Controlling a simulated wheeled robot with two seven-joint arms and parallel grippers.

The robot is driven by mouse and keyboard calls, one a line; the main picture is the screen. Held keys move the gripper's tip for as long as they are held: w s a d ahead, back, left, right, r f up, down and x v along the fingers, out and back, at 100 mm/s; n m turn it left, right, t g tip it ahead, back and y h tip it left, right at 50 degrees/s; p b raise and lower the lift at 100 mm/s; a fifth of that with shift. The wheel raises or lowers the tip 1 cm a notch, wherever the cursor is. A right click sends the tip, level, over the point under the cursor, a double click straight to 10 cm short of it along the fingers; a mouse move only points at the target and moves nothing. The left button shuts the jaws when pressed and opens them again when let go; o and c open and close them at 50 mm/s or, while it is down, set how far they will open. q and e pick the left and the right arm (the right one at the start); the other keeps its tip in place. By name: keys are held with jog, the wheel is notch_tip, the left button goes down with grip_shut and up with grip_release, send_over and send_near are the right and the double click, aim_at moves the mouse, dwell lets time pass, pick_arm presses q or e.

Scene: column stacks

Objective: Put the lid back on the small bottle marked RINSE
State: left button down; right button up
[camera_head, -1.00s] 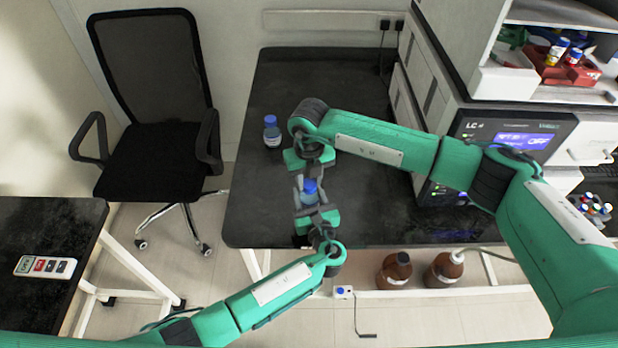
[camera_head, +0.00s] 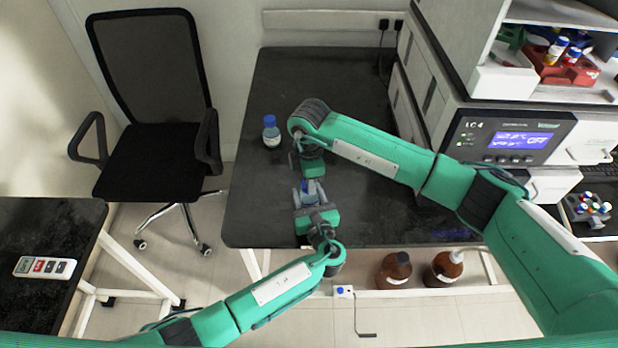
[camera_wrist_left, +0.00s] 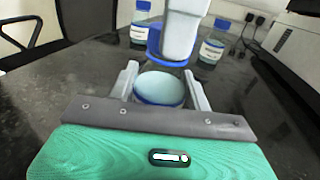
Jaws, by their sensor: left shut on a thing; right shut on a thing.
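My left gripper (camera_wrist_left: 160,92) is shut on a small bottle (camera_wrist_left: 160,88), seen from above with a pale round top and blue rim. My right gripper (camera_head: 313,180) is just above and beyond it. In the left wrist view, its pale finger (camera_wrist_left: 185,28) is at a blue lid (camera_wrist_left: 168,55), which is held apart from the bottle top. In the head view the left gripper (camera_head: 314,208) and the right one meet closely, and a bit of blue (camera_head: 311,188) shows between them. The bottle's label is hidden, so I cannot read RINSE.
A blue-capped bottle (camera_head: 271,132) stands on the black bench (camera_head: 345,85); the left wrist view shows two such bottles, at left (camera_wrist_left: 140,28) and right (camera_wrist_left: 214,42). An LC instrument (camera_head: 510,138) stands at the right. The bench's back is clear.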

jog(key=m, duration=0.6)
jog(key=shift+a+m, duration=0.2)
jog(key=shift+m, duration=0.1)
jog(key=shift+r, duration=0.1)
jog(key=o, duration=0.9)
jog(key=shift+d+r, duration=0.1)
jog(key=shift+r, duration=2.1)
jog(key=shift+c, duration=0.2)
